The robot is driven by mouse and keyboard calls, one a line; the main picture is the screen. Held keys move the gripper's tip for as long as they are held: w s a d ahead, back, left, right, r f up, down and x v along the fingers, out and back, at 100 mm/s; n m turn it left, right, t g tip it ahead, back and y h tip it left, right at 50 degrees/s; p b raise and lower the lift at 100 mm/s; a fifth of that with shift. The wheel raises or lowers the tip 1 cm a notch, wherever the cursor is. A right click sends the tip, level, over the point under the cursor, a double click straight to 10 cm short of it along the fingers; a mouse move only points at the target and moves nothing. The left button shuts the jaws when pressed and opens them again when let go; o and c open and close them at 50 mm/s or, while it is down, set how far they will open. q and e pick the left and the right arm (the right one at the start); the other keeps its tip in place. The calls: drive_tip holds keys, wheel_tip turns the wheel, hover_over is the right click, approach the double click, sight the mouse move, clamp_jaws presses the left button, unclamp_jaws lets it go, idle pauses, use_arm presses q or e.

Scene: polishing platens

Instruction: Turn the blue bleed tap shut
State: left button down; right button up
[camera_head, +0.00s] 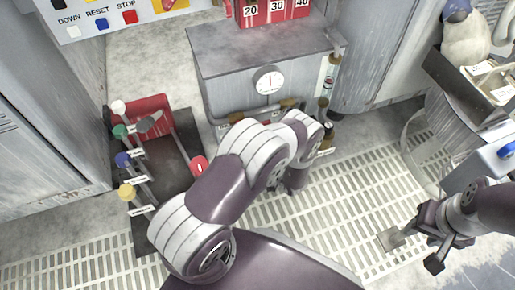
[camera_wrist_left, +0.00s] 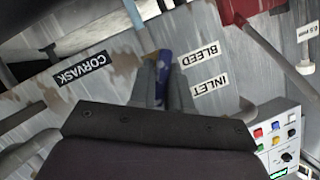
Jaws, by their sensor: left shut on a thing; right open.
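The blue bleed tap (camera_wrist_left: 164,65) shows in the left wrist view as a small blue handle beside a label reading BLEED on a worn grey surface. My left gripper (camera_wrist_left: 165,80) is shut on it, one grey finger along each side. Its lower part is hidden between the fingers. In the head view my left arm covers this tap and the left gripper, in front of the grey cabinet (camera_head: 228,66). My right gripper (camera_head: 412,251) is open and empty above the grating at the right.
A round gauge (camera_head: 268,79) sits on the cabinet. The grating (camera_head: 335,215) is largely clear.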

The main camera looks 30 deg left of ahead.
idle(0.4)
use_arm(q)
drive_tip(key=c, duration=1.2)
unclamp_jaws()
drive_tip(key=shift+o, duration=0.2)
drive_tip(key=shift+d, duration=0.1)
drive_tip(key=p+v, duration=0.5)
drive_tip(key=v, duration=0.7)
drive_tip(key=shift+d+p, duration=0.25)
drive_tip(key=shift+p, duration=0.05)
